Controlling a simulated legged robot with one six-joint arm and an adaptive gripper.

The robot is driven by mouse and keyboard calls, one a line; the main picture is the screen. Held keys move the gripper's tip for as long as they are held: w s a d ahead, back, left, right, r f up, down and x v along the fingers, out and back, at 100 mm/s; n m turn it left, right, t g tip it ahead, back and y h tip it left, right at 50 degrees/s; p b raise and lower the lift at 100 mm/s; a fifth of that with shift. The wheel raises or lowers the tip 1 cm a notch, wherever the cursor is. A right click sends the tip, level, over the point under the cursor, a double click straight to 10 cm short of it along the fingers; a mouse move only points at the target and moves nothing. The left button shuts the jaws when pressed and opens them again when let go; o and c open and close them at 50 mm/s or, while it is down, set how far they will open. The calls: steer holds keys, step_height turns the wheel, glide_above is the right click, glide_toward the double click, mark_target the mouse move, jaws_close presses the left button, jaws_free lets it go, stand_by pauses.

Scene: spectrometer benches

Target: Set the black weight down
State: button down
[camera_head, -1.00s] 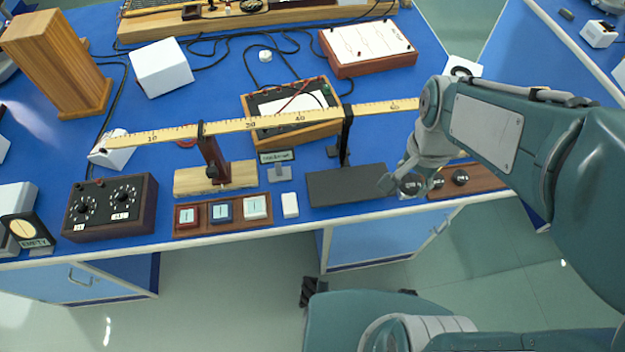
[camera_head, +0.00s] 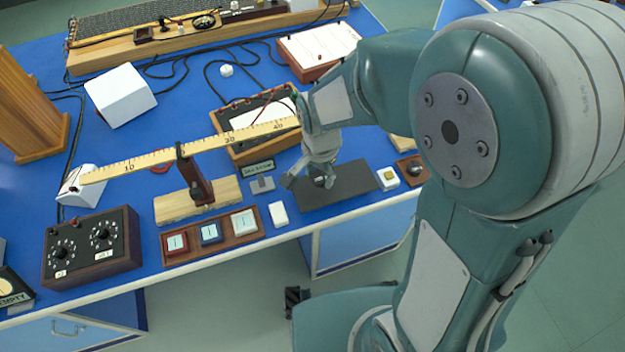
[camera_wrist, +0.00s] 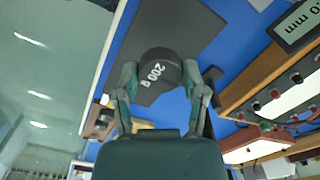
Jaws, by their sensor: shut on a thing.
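The black weight (camera_wrist: 157,70), marked "200 g", is between the two fingers of my gripper (camera_wrist: 160,84) in the wrist view. In the head view my gripper (camera_head: 308,180) is over the dark grey mat (camera_head: 352,188) near the bench's front edge, shut on the weight (camera_head: 324,181). The mat also shows behind the weight in the wrist view (camera_wrist: 185,25). I cannot tell whether the weight touches the mat or hangs just above it.
A balanced wooden ruler (camera_head: 190,150) on a stand (camera_head: 188,203) reaches close to my gripper. A tray of three buttons (camera_head: 211,236) and a white block (camera_head: 278,214) lie left of the mat.

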mark_target(317, 189)
steer(key=shift+w+f, duration=0.2)
steer(key=shift+f, duration=0.25)
steer(key=shift+w+d+f, duration=0.1)
steer(key=shift+d+f, duration=0.05)
steer(key=shift+f, duration=0.05)
steer(key=f, duration=0.3)
steer(key=shift+w+d+f, duration=0.1)
steer(key=shift+d, duration=0.2)
steer(key=shift+a+f, duration=0.25)
steer(key=shift+a, duration=0.5)
steer(key=shift+c, duration=1)
jaws_free()
steer(key=shift+d, duration=0.15)
steer(key=shift+o, duration=0.3)
steer(key=shift+d, duration=0.35)
steer(key=shift+a+r, duration=0.1)
steer(key=shift+a+r, duration=0.1)
steer(key=shift+r, duration=0.1)
step_height(317, 189, up, 12)
steer(key=shift+f, duration=0.1)
